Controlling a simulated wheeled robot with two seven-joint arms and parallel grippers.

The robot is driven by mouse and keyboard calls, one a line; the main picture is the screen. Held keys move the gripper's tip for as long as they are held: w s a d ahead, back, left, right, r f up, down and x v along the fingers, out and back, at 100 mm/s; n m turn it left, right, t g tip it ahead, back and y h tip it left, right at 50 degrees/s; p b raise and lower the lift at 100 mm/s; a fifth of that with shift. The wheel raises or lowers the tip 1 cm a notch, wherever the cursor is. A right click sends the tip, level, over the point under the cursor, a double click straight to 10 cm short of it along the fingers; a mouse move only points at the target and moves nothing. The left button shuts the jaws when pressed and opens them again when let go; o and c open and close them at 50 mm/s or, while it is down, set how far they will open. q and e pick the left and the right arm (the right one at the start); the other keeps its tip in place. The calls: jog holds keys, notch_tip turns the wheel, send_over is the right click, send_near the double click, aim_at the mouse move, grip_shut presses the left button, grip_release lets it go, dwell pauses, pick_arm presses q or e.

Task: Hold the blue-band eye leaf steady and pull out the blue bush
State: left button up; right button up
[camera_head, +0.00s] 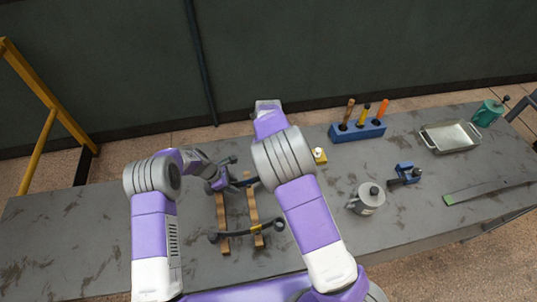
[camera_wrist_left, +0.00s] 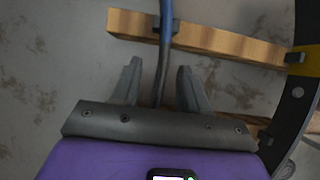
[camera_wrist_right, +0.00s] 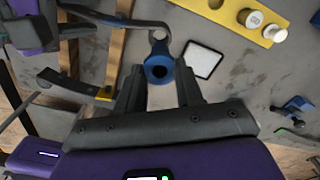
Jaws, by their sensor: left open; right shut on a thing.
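The blue-band eye leaf (camera_head: 247,182) is a dark bar lying across wooden rails, partly hidden by my arms. In the left wrist view the bar (camera_wrist_left: 165,30) runs between the fingers of my left gripper (camera_wrist_left: 157,80), which is open around it. My left gripper (camera_head: 222,184) is at the leaf's left part in the head view. My right gripper (camera_wrist_right: 160,85) is shut on the blue bush (camera_wrist_right: 158,69), a short blue tube with a dark hole. The leaf's curled eye (camera_wrist_right: 150,30) shows just beyond it; I cannot tell whether the bush is fully clear. In the head view my right arm hides the bush.
A yellow-band leaf (camera_head: 252,229) lies nearer on the wooden rails (camera_head: 223,212). The left tabletop is clear.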

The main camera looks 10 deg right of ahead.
pick_arm(q)
jog(key=v, duration=1.2)
jog(key=shift+r, duration=0.1)
